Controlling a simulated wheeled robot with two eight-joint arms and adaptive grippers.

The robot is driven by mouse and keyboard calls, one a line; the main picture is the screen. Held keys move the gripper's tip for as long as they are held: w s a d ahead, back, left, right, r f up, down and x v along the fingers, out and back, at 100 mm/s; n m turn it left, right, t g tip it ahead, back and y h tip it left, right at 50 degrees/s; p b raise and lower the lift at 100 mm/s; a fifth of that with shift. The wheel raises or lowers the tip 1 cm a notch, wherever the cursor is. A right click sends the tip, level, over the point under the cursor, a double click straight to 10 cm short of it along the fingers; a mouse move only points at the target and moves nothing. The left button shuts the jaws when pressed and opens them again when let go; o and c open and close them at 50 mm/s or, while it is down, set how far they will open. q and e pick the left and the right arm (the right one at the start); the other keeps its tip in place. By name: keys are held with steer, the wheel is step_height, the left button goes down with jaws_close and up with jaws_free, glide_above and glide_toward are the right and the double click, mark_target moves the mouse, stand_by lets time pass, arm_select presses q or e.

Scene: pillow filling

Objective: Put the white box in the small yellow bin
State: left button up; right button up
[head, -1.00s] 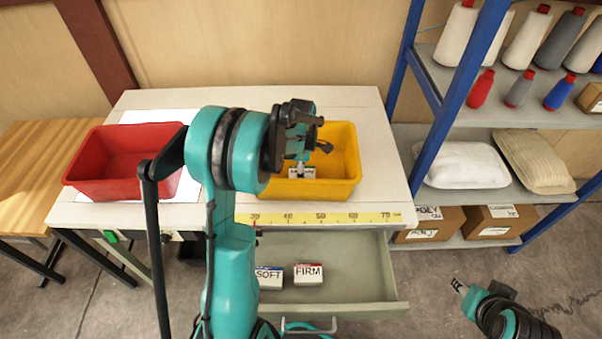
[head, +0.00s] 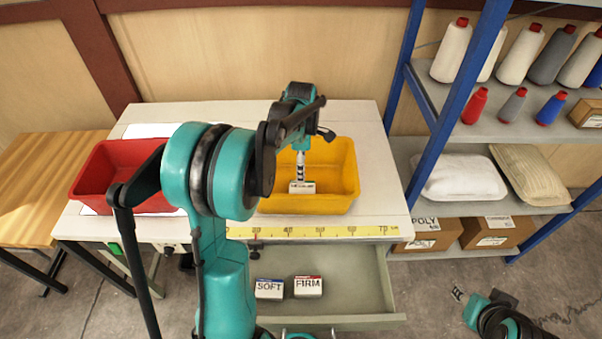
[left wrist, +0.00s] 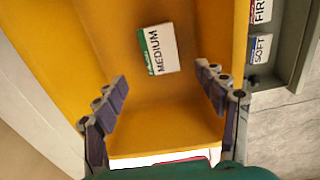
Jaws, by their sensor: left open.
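The white box (head: 302,187), labelled MEDIUM with a green edge, lies inside the yellow bin (head: 335,203) on the table. In the left wrist view the box (left wrist: 158,49) rests on the floor of the yellow bin (left wrist: 160,128). My left gripper (head: 300,172) is above the bin, pointing down. In the left wrist view its fingers (left wrist: 161,82) are spread wide with nothing between them, and the box is apart from them. My right gripper (head: 457,293) is at the lower right, away from the table; its jaws are too small to judge.
A red bin (head: 100,192) stands on the table's left. A yellow ruler (head: 340,231) runs along the front edge. An open drawer (head: 350,290) below holds boxes labelled SOFT (head: 269,288) and FIRM (head: 308,287). A blue shelf rack (head: 440,125) with spools and pillows stands right.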

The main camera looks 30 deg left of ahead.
arm_select(q)
steer(key=s+d+r+m+t, duration=0.3)
steer(key=s+d+r+m, duration=0.55)
steer(key=d+m, duration=0.2)
steer(key=s+d+f+m+t, duration=0.2)
steer(key=s+d+m+t, duration=0.2)
steer(key=s+m, duration=0.5)
steer(key=shift+d+m, duration=0.7)
steer(key=shift+m, duration=1.55)
steer(key=shift+s+f, duration=0.1)
